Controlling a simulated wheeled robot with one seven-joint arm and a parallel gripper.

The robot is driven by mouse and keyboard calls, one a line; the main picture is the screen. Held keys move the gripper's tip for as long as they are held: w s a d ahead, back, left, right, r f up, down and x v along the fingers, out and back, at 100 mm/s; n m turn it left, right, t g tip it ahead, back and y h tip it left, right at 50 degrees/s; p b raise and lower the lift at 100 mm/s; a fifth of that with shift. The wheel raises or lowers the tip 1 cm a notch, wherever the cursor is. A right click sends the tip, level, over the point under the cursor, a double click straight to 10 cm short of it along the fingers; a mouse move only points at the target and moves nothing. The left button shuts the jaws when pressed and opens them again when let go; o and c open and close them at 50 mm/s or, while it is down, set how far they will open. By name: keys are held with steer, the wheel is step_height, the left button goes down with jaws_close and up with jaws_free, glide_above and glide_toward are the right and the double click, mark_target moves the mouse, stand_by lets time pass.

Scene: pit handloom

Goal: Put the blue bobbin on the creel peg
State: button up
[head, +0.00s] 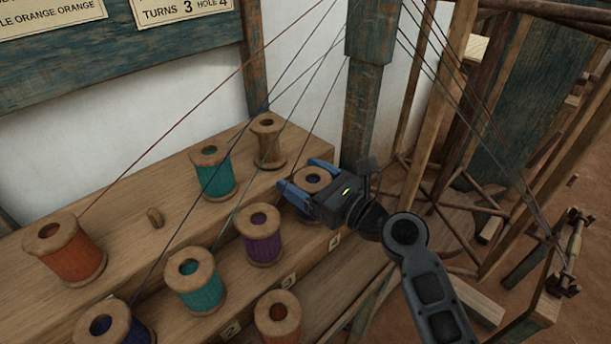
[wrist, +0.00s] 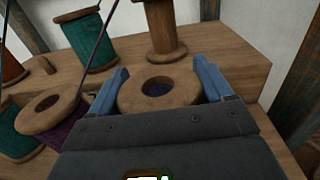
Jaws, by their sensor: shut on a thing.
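My gripper (head: 300,174) is shut on a wooden-flanged bobbin (head: 312,180) with dark blue thread, at the right end of the stepped wooden creel (head: 122,203). In the wrist view its round top flange (wrist: 158,90) lies between my two blue fingers (wrist: 161,72). The body of this bobbin is mostly hidden, and I cannot tell whether its base touches the step. A bare wooden peg (head: 154,217) stands on the top step, to the left. The peg also shows at the left of the wrist view (wrist: 43,64).
Close to the gripper stand a purple bobbin (head: 261,235), a teal bobbin (head: 213,172) and a brown bobbin (head: 267,140). An orange bobbin (head: 66,248) flanks the peg. Another blue bobbin (head: 113,326) is lower left. Slanting threads cross above the steps. A post (head: 362,110) stands behind.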

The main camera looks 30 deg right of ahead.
stand_by(0.3)
steer(key=o, duration=1)
step_height(320, 180, up, 7)
steer(key=p, duration=0.7)
steer(key=shift+p, duration=0.35)
steer(key=shift+f, duration=0.1)
